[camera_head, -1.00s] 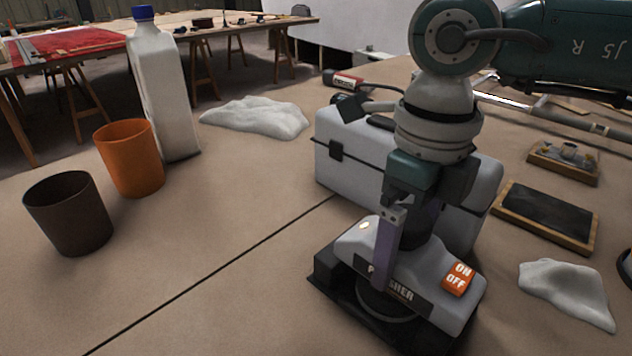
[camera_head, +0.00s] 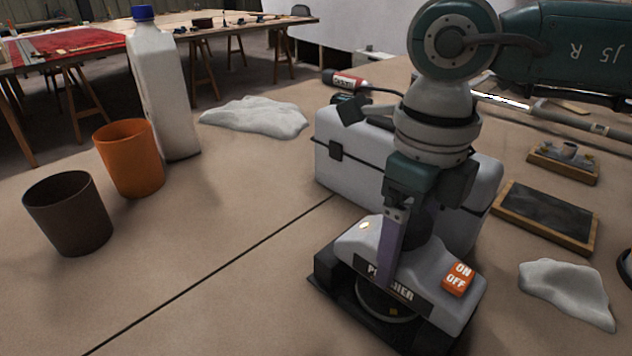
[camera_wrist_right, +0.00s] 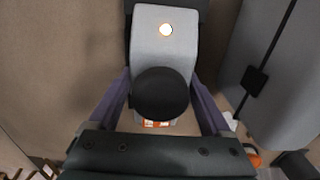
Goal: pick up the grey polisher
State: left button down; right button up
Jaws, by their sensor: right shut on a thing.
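The grey polisher (camera_head: 352,243) stands on the brown table at the lower middle of the head view, with a dark base, a "POLISHER" label and an orange ON/OFF switch (camera_head: 457,280). My right gripper (camera_head: 398,270) points down over it. Its purple near finger covers part of the label; the far finger is hidden. In the right wrist view the polisher (camera_wrist_right: 165,50) lies between the two purple fingers of my right gripper (camera_wrist_right: 161,90), with its round black knob (camera_wrist_right: 160,94) between them. The gripper is shut on the polisher. My left gripper is not in view.
A grey case (camera_head: 350,170) stands close behind the polisher. An orange cup (camera_head: 130,160), a dark cup (camera_head: 68,215) and a white bottle (camera_head: 165,95) stand at left. A white cloth (camera_head: 568,290) and framed board (camera_head: 545,216) lie at right. The front left table is clear.

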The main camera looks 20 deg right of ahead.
jog(key=shift+r, duration=0.15)
grip_shut()
